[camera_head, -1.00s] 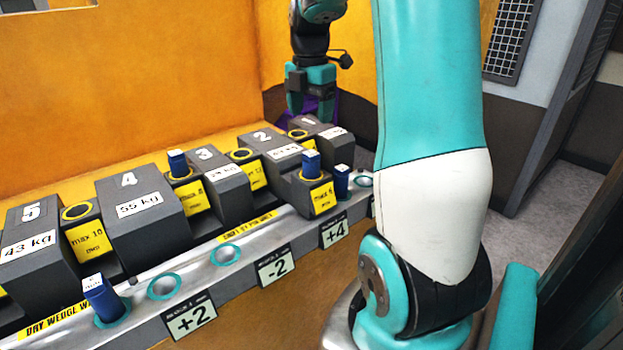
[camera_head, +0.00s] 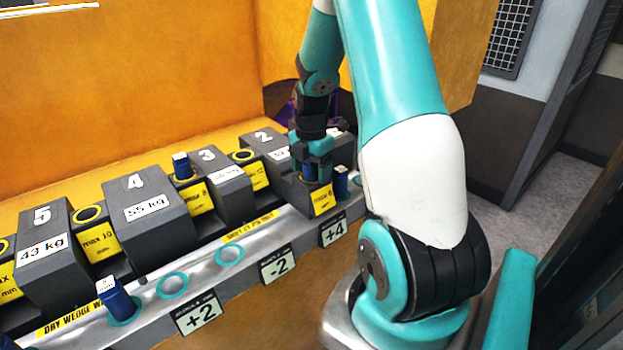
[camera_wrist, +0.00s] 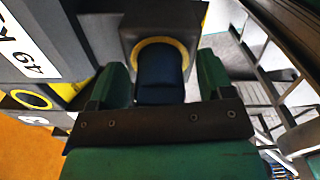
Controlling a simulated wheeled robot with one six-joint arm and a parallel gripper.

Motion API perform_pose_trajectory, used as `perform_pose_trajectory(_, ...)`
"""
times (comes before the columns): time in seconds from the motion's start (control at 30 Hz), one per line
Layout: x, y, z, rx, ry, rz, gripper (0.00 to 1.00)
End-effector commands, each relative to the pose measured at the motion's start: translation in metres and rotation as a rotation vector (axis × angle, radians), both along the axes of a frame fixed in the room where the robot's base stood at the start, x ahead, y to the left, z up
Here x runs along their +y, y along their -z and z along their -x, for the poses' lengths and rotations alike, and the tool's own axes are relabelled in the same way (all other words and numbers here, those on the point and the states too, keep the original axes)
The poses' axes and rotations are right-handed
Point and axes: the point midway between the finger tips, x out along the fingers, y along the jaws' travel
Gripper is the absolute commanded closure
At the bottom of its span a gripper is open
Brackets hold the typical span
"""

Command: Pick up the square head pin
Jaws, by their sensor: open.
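A blue pin (camera_wrist: 158,82) stands in a yellow-ringed hole in a dark block at the right end of the row; its end looks squarish. In the head view a little of this pin (camera_head: 309,174) shows under my gripper (camera_head: 313,158). My gripper is open over it. In the wrist view the green fingers (camera_wrist: 160,80) stand on either side of the pin, with a gap showing. The lower part of the pin is hidden in the hole. Other blue pins with white tops stand at the block by casting 3 (camera_head: 182,166), in the front rail (camera_head: 341,182), and at the front left (camera_head: 114,300).
Numbered grey castings, including 4 (camera_head: 147,209) and 5 (camera_head: 41,243), line the back. The metal front rail (camera_head: 205,262) has empty teal-ringed holes and +2, -2 and +4 labels. An orange wall (camera_head: 130,100) rises behind.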

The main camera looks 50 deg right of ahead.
Motion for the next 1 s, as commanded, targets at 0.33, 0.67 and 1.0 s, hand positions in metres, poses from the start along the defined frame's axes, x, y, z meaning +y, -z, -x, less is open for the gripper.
perform_pose_trajectory(0.33,0.000,0.000,0.000,-0.001,0.000,0.000,0.63)
perform_pose_trajectory(0.67,0.000,-0.001,0.000,-0.002,0.000,0.001,0.97)
perform_pose_trajectory(1.0,-0.001,-0.021,-0.001,-0.006,0.000,0.004,0.97)
